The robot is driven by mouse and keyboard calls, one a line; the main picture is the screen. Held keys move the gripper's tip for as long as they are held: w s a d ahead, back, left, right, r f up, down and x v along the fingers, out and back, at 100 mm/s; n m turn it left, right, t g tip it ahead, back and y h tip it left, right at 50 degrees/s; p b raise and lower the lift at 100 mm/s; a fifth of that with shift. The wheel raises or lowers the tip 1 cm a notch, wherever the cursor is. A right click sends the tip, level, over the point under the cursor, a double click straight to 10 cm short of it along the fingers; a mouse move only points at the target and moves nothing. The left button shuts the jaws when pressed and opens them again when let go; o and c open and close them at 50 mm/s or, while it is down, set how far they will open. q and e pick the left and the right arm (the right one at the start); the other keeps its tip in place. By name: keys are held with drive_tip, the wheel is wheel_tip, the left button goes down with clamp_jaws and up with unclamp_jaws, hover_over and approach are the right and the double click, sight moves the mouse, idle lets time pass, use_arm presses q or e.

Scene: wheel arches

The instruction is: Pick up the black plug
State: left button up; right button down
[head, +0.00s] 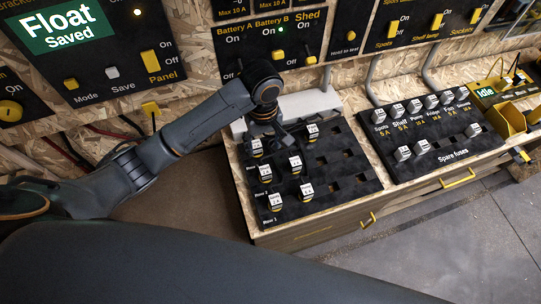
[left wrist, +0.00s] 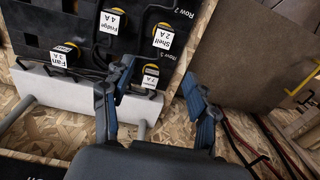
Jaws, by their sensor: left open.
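Several dark plugs with white labels stand in a black board (head: 335,180) marked in rows; I cannot tell which one the task's black plug is. One plug (head: 255,147) is at the board's back left, and the nearest plug in the left wrist view (left wrist: 151,77) has a label ending "2 A". My left gripper (head: 268,138) is over the back left of the board. Its fingers (left wrist: 158,78) are open, with that nearest plug beyond and beside the left finger, and nothing held. Plugs labelled Shelf (left wrist: 163,38), Fridge (left wrist: 110,20) and Fan (left wrist: 60,58) stand farther off. My right gripper is out of view.
A light grey ledge (head: 308,104) runs behind the board. A spare fuse panel (head: 430,135) with several fuses lies to the right. Switch panels (head: 270,45) and a screen reading "Float Saved" (head: 62,25) hang on the wall behind. Empty sockets are free at the board's right.

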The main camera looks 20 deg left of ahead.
use_arm(q)
hover_over(265, 170)
drive_tip(key=f, duration=0.4)
drive_tip(key=shift+s+a+f, duration=0.1)
drive_tip(key=shift+s+a, duration=0.1)
drive_tip(key=shift+s, duration=0.15)
drive_tip(key=f, duration=0.3)
drive_tip(key=shift+w+f, duration=0.2)
drive_tip(key=shift+w, duration=0.15)
drive_tip(key=f, duration=0.2)
drive_tip(key=f+p, duration=0.1)
drive_tip(key=f, duration=0.1)
drive_tip(key=shift+s+d+f, duration=0.1)
drive_tip(key=shift+d+f, duration=0.1)
drive_tip(key=shift+f, duration=0.45)
clamp_jaws()
